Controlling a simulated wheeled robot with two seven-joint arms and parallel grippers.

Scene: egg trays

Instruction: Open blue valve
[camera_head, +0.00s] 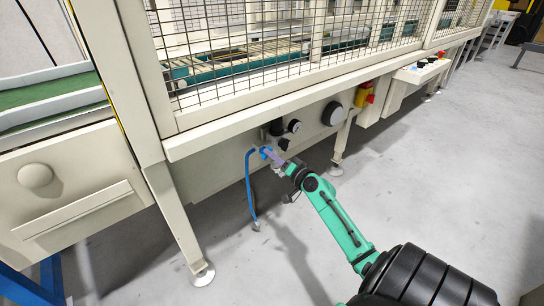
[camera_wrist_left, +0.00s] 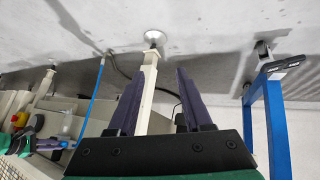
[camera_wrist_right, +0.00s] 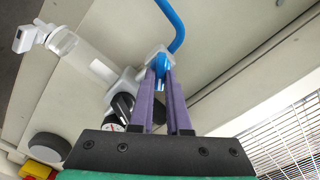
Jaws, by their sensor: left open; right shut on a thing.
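The blue valve (camera_head: 265,151) is a small blue fitting on the air unit under the machine's fenced front, with a blue hose (camera_head: 249,185) hanging from it. My right gripper (camera_head: 270,156) reaches it from the right in the head view. In the right wrist view, the purple fingers of my right gripper (camera_wrist_right: 161,75) are close together on the blue valve (camera_wrist_right: 160,61), and their tips partly hide it. My left gripper (camera_wrist_left: 156,78) shows in the left wrist view with its fingers wide apart and nothing between them. It is outside the head view.
Around the valve are a gauge (camera_head: 294,126), a clear filter bowl (camera_wrist_right: 82,55) and a large round black knob (camera_head: 332,113). A yellow and red switch (camera_head: 364,95) is further right. A machine leg (camera_head: 181,225) stands left of the hose. The grey floor (camera_head: 440,180) at right is clear.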

